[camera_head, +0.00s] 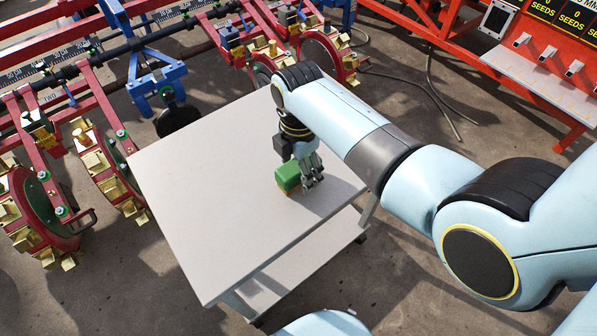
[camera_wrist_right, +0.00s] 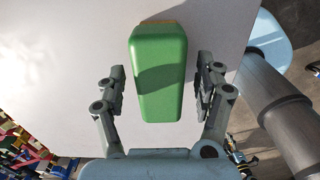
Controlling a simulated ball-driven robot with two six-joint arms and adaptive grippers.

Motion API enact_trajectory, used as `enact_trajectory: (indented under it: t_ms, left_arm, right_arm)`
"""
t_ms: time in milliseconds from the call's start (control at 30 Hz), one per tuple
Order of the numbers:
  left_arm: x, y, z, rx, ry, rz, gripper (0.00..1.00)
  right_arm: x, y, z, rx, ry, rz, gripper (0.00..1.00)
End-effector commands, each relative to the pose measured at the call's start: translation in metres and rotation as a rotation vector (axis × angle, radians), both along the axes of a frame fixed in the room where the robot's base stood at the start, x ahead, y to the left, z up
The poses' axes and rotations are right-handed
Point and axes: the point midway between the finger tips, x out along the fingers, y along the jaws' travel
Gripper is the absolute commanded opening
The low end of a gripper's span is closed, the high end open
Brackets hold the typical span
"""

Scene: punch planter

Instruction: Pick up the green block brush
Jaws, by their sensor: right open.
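The green block brush (camera_head: 287,176) rests on the white table top, with a thin brown-orange strip along its lower edge. In the right wrist view the brush (camera_wrist_right: 158,75) stands between the two fingers, its long side pointing away from the palm. My right gripper (camera_head: 311,172) is at the brush, coming down from above, and partly hides its right side. In the right wrist view the right gripper (camera_wrist_right: 160,92) is open, with a visible gap between each finger and the brush. My left gripper is not in view.
The white cart table (camera_head: 200,200) is otherwise bare, with a lower shelf (camera_head: 300,270). Red planter machinery with gold-coloured wheels (camera_head: 100,170) stands along the left and back. An orange panel with seed displays (camera_head: 550,60) is at the back right.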

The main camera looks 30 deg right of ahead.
Motion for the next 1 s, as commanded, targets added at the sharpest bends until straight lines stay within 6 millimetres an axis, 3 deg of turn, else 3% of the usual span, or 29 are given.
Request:
enact_trajectory:
  t_ms: [233,733,1000]
  left_arm:
    - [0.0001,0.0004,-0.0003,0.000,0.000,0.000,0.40]
    - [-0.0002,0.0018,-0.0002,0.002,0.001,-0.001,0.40]
    - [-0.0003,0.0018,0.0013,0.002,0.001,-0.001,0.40]
  right_arm:
    - [0.0002,-0.0002,-0.0019,0.000,-0.001,-0.001,0.70]
    - [0.0002,-0.0003,-0.0017,-0.001,-0.001,-0.001,0.06]
    - [0.0002,-0.0003,-0.0002,-0.001,-0.001,-0.001,0.06]
